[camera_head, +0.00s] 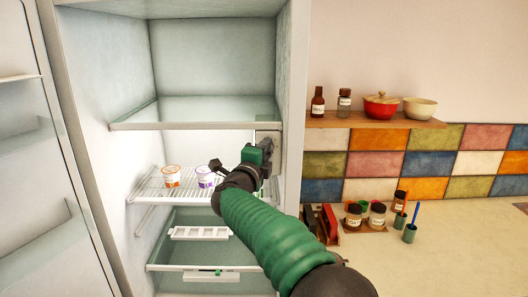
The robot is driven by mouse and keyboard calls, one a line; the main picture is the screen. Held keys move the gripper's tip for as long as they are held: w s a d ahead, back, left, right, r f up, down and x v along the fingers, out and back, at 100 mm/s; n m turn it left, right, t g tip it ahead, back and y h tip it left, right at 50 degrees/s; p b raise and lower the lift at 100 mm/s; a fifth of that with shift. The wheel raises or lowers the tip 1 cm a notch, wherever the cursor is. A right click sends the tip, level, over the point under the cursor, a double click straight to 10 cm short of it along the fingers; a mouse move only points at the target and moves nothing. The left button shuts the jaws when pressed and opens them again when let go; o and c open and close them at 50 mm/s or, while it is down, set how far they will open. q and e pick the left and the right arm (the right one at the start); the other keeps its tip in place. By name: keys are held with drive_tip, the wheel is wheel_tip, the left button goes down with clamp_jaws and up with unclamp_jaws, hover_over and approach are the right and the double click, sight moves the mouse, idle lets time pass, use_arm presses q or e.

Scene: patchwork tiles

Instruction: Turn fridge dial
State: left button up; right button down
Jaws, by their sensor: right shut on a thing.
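The fridge (297,60) stands open, its door swung to the left. A pale control box (269,135) sits on the inner right wall, just below the upper glass shelf. My right arm reaches in from the lower right. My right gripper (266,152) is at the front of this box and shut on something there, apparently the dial. The dial itself is hidden behind the green fingers, so its setting cannot be read. My left gripper is out of view.
Two small tubs, one orange-labelled (171,176) and one purple-labelled (205,177), stand on the wire shelf (150,184) left of my gripper. The glass shelf edge (190,123) runs close above. A counter (455,250) with jars lies to the right.

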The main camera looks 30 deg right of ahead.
drive_tip(key=shift+f+m+g, duration=0.3)
drive_tip(key=shift+f+m, duration=0.1)
drive_tip(key=shift+m, duration=0.3)
idle(1.6)
drive_tip(key=c, duration=1.2)
unclamp_jaws()
drive_tip(key=shift+c, duration=0.2)
drive_tip(key=shift+o, duration=0.6)
drive_tip(key=shift+d+r, duration=0.15)
drive_tip(key=b+v, duration=0.4)
drive_tip(key=v, duration=1.2)
drive_tip(key=shift+s+a, duration=0.25)
drive_tip(key=shift+a, duration=0.05)
drive_tip(key=shift+d, duration=0.1)
